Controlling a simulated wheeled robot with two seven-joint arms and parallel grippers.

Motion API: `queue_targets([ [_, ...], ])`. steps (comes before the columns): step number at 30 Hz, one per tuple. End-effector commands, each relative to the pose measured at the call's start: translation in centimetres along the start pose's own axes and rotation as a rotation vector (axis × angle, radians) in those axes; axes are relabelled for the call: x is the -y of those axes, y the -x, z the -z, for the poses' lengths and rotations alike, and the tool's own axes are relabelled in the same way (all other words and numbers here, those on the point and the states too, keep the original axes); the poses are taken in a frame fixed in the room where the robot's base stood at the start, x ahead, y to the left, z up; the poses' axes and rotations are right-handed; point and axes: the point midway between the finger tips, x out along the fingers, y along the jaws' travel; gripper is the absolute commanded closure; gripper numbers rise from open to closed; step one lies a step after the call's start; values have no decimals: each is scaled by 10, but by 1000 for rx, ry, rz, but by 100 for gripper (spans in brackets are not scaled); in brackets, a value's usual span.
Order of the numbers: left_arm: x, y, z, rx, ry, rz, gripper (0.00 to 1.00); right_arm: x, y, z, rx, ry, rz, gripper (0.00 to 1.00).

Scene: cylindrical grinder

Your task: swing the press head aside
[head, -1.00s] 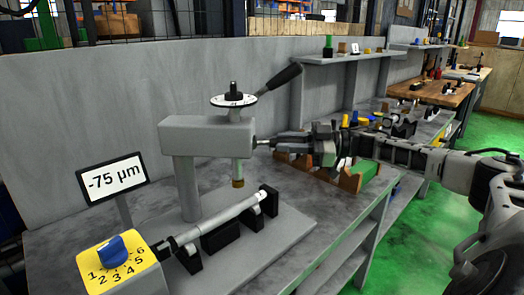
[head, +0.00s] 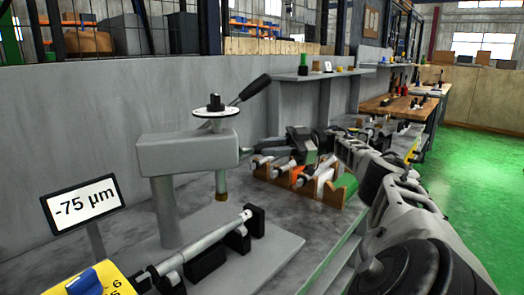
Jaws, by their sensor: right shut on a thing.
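The grey press head (head: 185,150) is a box-shaped arm on an upright column (head: 166,205). It carries a white dial (head: 216,112), a black crank handle (head: 255,88) and a downward spindle (head: 221,184) with a brass-coloured tip. The spindle hangs near the back side of a metal shaft (head: 205,242) resting on black blocks, with a gap below its tip. My right gripper (head: 250,151) is shut at the far right end of the press head. The small part between its fingers is mostly hidden. My left gripper is not in view.
A display (head: 83,203) reading -75 µm and a yellow box with a blue knob (head: 85,281) stand front left. A wooden rack (head: 318,185) with several cylinders stands right of the head, close to my right arm. A grey wall (head: 75,135) runs behind.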

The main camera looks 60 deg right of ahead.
Motion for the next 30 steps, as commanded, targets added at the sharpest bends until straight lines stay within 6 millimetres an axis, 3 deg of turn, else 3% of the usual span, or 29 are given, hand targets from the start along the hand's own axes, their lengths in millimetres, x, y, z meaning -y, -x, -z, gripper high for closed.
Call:
queue_targets([
  [12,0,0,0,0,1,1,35,0,-1,0,-9,0,5,100],
  [13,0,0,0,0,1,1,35,0,-1,0,-9,-1,5,73],
  [15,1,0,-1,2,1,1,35,0,-1,0,-8,0,4,54],
  [25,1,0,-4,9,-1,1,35,0,1,2,-3,0,2,54],
  [30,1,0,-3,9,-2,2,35,-6,0,18,-4,4,3,54],
])
